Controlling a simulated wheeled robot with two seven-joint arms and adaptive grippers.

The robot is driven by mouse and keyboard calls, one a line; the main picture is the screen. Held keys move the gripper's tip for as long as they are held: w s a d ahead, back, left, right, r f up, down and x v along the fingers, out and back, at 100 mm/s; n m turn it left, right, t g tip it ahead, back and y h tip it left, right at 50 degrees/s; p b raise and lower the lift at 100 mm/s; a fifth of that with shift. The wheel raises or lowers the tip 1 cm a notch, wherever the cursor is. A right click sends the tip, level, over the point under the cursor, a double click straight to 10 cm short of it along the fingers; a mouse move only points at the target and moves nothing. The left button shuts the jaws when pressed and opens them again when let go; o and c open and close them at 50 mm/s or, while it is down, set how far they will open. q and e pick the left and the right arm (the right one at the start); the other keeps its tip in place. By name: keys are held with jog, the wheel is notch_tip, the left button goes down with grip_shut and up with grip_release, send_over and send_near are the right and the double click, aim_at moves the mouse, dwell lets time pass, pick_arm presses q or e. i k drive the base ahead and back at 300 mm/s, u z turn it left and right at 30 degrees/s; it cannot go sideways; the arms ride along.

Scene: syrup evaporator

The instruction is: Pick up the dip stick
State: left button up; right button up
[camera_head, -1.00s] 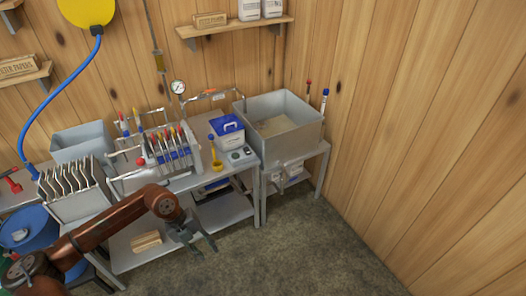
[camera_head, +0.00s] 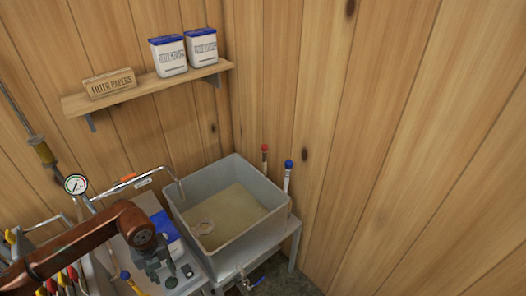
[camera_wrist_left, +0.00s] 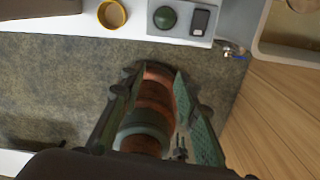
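I cannot tell for sure which is the dip stick. Their lower parts are hidden by the basin. My left gripper (camera_head: 156,268) is at the lower left, over the bench side and left of the basin, apart from both sticks. Neither stick shows clearly there. My right gripper is not in view.
The grey basin (camera_head: 182,193) holds tan liquid. A shelf (camera_head: 215,68) with two white containers hangs above. A gauge (camera_head: 76,184) and pipe stand at left. A yellow cup (camera_wrist_left: 112,14) and a control box (camera_wrist_left: 180,33) show in the wrist view. Wood walls close the corner.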

aim_at(264, 147)
jog(key=z, duration=0.4)
jog(key=i, duration=2)
jog(key=z, duration=0.2)
